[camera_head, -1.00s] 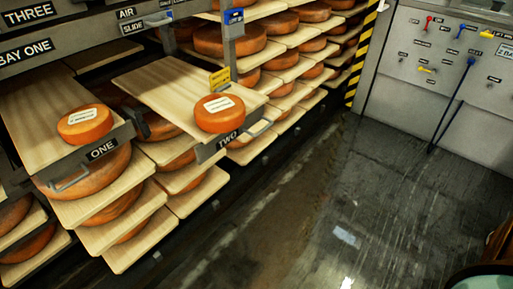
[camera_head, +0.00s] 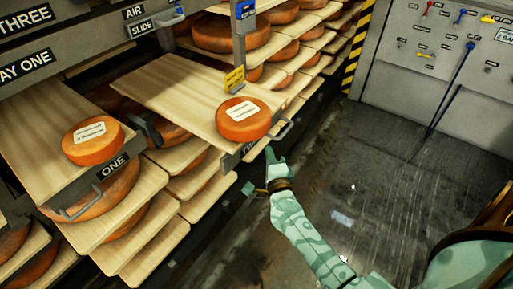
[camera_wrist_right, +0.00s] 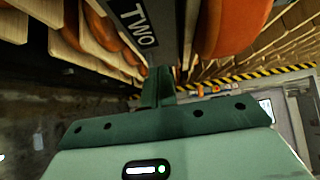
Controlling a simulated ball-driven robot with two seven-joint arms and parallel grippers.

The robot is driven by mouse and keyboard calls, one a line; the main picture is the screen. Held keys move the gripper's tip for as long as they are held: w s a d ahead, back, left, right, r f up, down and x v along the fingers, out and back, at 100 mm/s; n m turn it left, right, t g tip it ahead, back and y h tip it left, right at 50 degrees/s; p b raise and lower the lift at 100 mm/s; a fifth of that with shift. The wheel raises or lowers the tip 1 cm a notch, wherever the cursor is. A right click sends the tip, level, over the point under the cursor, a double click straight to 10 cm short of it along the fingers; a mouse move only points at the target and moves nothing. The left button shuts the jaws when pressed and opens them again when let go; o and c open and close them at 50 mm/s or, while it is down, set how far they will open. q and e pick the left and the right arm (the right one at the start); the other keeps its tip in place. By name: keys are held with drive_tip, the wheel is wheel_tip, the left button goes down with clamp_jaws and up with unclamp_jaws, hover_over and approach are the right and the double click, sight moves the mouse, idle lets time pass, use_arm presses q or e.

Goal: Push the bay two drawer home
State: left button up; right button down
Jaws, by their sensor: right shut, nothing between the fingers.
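The bay two drawer (camera_head: 170,88) is a pale wooden board pulled out of the rack, with a dark front edge. An orange cheese wheel (camera_head: 243,120) with a white label sits near its front. A metal handle (camera_head: 283,131) is on the drawer front. My right gripper (camera_head: 271,156) is shut and empty, just in front of and below the drawer front, partly covering its label. In the right wrist view the shut fingers (camera_wrist_right: 158,80) point at the drawer front beside the TWO label (camera_wrist_right: 138,24). I cannot tell whether they touch it. My left gripper is not in view.
The drawer marked ONE (camera_head: 40,130) is also out, at the left, with a cheese wheel (camera_head: 92,140) on it. A yellow tag (camera_head: 234,79) hangs on a post by drawer two. A grey control panel (camera_head: 430,60) stands at the back right. The floor between is clear.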

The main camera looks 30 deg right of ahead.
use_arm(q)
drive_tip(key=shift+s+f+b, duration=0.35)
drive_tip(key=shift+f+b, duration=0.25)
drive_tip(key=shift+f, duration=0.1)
use_arm(e)
drive_tip(key=w, duration=0.2)
drive_tip(key=w+a, duration=0.1)
drive_tip(key=w, duration=0.1)
drive_tip(key=shift+w, duration=0.4)
